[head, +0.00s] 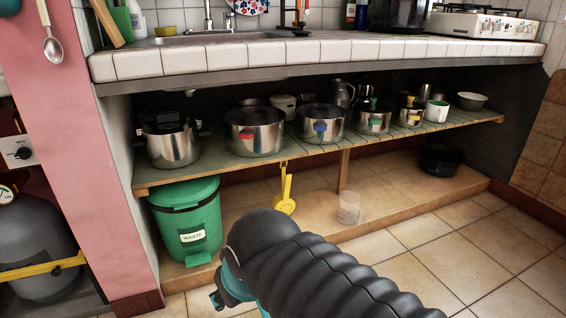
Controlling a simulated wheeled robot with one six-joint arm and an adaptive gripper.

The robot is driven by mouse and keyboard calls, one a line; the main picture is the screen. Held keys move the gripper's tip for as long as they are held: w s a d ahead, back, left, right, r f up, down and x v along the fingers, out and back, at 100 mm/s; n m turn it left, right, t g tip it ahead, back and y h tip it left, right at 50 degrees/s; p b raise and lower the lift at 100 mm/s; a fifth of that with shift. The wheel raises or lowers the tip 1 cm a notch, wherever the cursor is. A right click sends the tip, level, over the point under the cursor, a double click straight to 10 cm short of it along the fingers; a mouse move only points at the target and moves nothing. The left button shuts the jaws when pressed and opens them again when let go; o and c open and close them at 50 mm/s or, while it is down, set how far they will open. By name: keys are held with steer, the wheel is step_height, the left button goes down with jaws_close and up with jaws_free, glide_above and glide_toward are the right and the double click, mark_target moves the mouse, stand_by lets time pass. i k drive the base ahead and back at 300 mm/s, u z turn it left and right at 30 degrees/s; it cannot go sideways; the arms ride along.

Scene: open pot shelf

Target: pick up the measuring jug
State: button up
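My dark ribbed arm crosses the bottom middle of the head view, in front of the ledge and left of and below the vessel. My gripper's fingers do not show, so its hold cannot be seen.
The shelf (223,174) carries several steel pots and a white mug (437,111). A green waste bin (188,222) stands left, a dark bowl (440,160) right. Floor at right is clear.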

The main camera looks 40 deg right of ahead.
mark_target(351, 210)
steer(key=z, duration=1.75)
steer(key=i, duration=0.95)
steer(key=u, duration=0.65)
